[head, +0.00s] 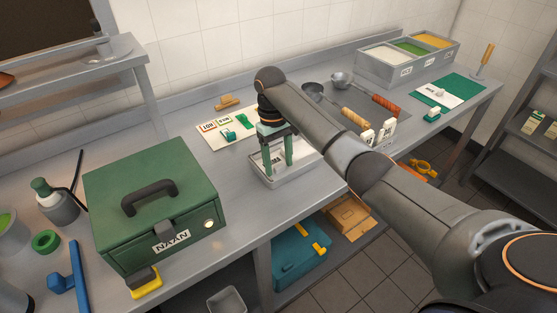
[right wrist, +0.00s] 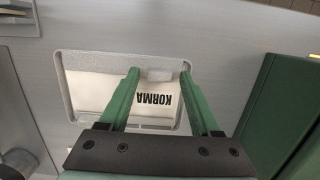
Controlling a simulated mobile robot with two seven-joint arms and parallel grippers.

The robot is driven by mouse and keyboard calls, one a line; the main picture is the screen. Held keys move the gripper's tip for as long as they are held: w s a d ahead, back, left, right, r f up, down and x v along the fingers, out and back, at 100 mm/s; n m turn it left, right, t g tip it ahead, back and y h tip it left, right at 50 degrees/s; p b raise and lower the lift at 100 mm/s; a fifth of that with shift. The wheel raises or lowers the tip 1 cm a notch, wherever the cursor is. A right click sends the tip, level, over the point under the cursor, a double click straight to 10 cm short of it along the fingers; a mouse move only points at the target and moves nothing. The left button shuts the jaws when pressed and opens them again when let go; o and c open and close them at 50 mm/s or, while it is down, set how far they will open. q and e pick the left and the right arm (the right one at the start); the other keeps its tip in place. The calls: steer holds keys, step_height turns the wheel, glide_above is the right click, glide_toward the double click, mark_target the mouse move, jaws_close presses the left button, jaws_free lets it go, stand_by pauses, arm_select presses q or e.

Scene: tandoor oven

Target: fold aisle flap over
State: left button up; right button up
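A shallow light grey tray (head: 300,178) sits on the steel counter below my right gripper; its rim also shows in the right wrist view (right wrist: 84,58). Inside it lies a white sheet or packet (right wrist: 105,88) printed KORMA. A small pale grey block (right wrist: 159,75) shows at the tray's edge between my fingers. Which part is the aisle flap I cannot tell. My right gripper (head: 279,170) points down over the tray, its green fingers apart with nothing held; they also show in the right wrist view (right wrist: 160,72). Fingertip contact is unclear. My left gripper is not in view.
A green NAAN box (head: 150,195) stands left of the tray. Behind the tray lies a card with small green pieces (head: 228,132). Ladles lie on a dark mat (head: 372,88) at the right, near white bottles (head: 385,130). Bare counter (head: 238,200) separates box and tray.

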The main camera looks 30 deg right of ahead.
steer(key=shift+o, duration=0.2)
steer(key=shift+r, duration=0.1)
step_height(320, 180, up, 12)
steer(key=w, duration=0.1)
steer(key=shift+w+r, duration=0.15)
steer(key=shift+w, duration=0.25)
stand_by(0.6)
